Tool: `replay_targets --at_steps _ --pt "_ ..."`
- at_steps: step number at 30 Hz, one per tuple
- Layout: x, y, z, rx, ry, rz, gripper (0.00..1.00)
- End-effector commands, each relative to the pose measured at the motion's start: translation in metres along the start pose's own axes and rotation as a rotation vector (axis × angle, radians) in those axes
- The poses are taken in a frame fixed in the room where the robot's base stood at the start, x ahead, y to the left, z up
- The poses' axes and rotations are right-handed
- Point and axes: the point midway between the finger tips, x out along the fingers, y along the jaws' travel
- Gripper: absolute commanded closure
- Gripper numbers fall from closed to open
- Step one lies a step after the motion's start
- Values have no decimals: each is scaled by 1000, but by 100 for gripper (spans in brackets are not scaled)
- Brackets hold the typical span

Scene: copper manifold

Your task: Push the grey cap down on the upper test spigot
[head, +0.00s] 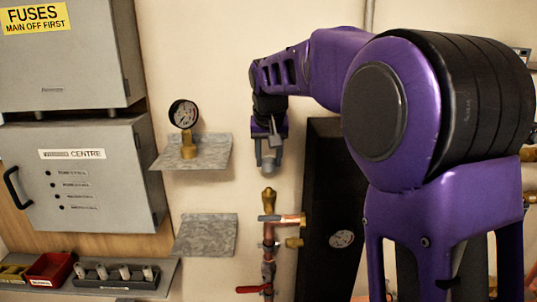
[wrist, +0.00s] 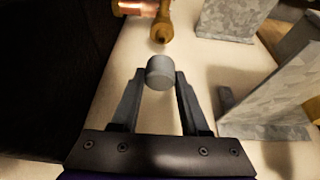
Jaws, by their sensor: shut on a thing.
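My gripper (head: 267,152) is shut on the grey cap (wrist: 161,72), a short cylinder that shows between the two dark fingers in the wrist view. In the head view the cap (head: 268,166) hangs below the fingers, partly hidden by them. The upper test spigot (head: 269,198) is a brass fitting standing upright at the top of the copper pipework. The cap is above the spigot with a visible gap, roughly in line with it in the head view. In the wrist view the spigot (wrist: 160,28) is beyond the cap, apart from it.
A pressure gauge (head: 184,114) stands on a metal shelf (head: 205,153) to the left. A lower shelf (head: 206,235) is left of the copper pipe (head: 268,250). A red valve handle (head: 250,290) sticks out below. A dark panel (head: 322,190) is close on the right.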

Motion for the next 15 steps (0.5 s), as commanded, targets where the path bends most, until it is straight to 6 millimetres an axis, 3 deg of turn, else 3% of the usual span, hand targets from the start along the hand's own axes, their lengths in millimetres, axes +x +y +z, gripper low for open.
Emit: replay_targets --at_steps 15 --pt "33 0 14 0 -1 0 100"
